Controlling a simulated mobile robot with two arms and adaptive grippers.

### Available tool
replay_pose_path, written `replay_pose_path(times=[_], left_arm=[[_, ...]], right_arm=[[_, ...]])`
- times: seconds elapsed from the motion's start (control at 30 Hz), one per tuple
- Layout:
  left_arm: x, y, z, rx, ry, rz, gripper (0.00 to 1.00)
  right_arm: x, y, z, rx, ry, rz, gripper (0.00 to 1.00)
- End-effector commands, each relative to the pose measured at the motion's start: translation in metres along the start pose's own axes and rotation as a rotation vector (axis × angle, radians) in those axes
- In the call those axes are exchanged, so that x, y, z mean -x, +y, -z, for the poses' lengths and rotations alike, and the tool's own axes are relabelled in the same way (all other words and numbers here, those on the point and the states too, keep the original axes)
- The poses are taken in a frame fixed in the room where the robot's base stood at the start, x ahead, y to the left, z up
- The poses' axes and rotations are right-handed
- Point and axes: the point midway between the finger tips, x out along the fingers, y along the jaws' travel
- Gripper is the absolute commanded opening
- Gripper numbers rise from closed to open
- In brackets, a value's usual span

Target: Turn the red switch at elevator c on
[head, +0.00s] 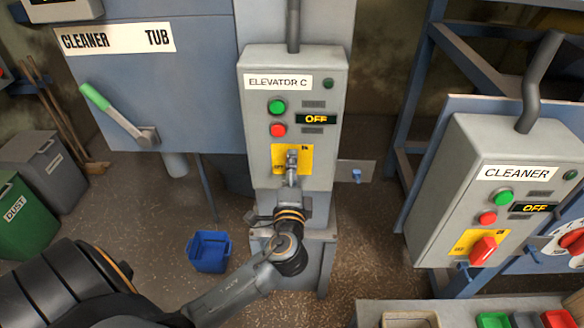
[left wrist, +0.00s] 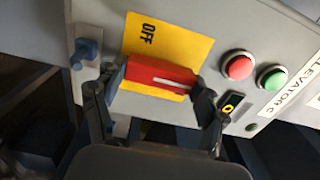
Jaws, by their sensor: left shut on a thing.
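The Elevator C control box (head: 329,95) is at the centre of the head view. Its display (head: 316,119) reads OFF. The yellow switch plate (head: 304,158) lies below the green and red buttons. My left gripper (head: 291,165) is in front of this plate and hides the switch in the head view. In the left wrist view, the red switch (left wrist: 158,74) lies between the fingers of my left gripper (left wrist: 152,82), which is shut on it. The switch's white line points towards the buttons. The word OFF is printed beside it on the yellow plate (left wrist: 166,40). My right gripper is not in view.
The Cleaner control box (head: 496,201), with its own red switch (head: 483,250), stands at the right. A blue bucket (head: 209,252) is on the floor, and grey and green bins stand at the left.

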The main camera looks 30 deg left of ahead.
Motion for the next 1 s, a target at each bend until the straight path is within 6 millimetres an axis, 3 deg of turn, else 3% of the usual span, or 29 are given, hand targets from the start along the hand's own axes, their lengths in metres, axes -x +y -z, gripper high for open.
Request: replay_pose_path(times=[0.47, 0.5, 0.6, 1.0], left_arm=[[0.0000, -0.0003, 0.0004, -0.016, 0.002, 0.002, 0.40], [0.0000, -0.0002, 0.0004, -0.016, 0.002, 0.002, 0.76], [0.0000, -0.0001, 0.0003, -0.015, 0.001, 0.001, 0.94], [0.0031, 0.0005, 0.0004, -0.013, 0.001, -0.001, 0.94]], right_arm=[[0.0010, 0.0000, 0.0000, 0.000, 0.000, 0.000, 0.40], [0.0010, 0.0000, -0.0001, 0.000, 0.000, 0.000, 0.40], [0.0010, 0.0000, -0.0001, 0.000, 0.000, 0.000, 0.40], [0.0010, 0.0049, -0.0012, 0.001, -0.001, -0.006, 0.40]])
